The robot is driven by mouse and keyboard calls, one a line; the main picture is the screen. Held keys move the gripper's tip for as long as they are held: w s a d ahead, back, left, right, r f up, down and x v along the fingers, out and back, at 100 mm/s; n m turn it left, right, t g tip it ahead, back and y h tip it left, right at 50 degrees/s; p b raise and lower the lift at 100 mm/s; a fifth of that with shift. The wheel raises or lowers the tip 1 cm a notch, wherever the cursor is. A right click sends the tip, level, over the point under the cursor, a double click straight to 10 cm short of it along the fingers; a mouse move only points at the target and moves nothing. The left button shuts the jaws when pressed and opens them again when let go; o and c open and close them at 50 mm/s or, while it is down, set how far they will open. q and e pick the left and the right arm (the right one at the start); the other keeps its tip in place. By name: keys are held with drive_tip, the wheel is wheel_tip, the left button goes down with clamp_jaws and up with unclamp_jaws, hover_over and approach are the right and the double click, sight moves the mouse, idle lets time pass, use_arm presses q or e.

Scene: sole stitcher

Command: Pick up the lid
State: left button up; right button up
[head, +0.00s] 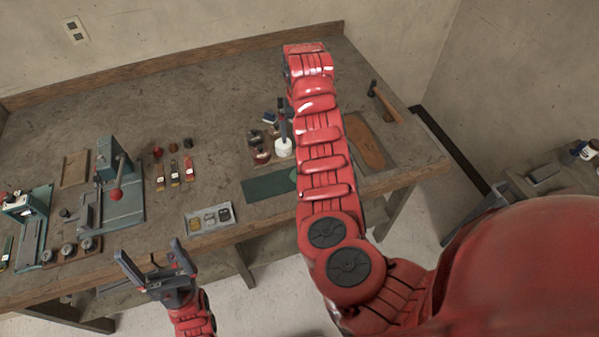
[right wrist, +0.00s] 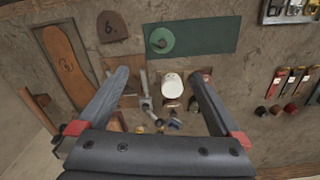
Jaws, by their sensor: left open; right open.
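A round green disc (right wrist: 160,40) that looks like a lid lies at one end of the dark green mat (right wrist: 212,37) in the right wrist view. In the head view that end of the mat (head: 266,186) is hidden behind my right arm. A white-topped round jar (right wrist: 172,84) stands near it and also shows in the head view (head: 284,148). My right gripper (right wrist: 160,76) is open and empty, its fingers spread on either side of the jar in its view. It is mostly hidden in the head view. My left gripper (head: 149,254) is open and empty in front of the table.
A brown jar (head: 261,152) and small items stand close to the white jar. A brown sole (right wrist: 64,52) lies on a board. A hammer (head: 383,101), a grey tray (head: 209,218) and a green press (head: 116,170) are on the workbench. The back of the bench is clear.

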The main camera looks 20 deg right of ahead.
wheel_tip(320, 180, down, 10)
drive_tip(key=b, duration=0.4)
drive_tip(key=shift+s+a, duration=0.1)
drive_tip(key=shift+s, duration=0.05)
drive_tip(key=shift+a+f+p, duration=0.1)
drive_tip(key=shift+f+p, duration=0.45)
drive_tip(key=shift+f, duration=0.35)
drive_tip(key=shift+f+p, duration=0.25)
drive_tip(key=shift+p, duration=0.25)
wheel_tip(320, 180, down, 4)
drive_tip(key=shift+r+p, duration=0.25)
drive_tip(key=shift+p, duration=0.65)
drive_tip(key=shift+w+f, duration=0.2)
drive_tip(key=shift+f, duration=0.45)
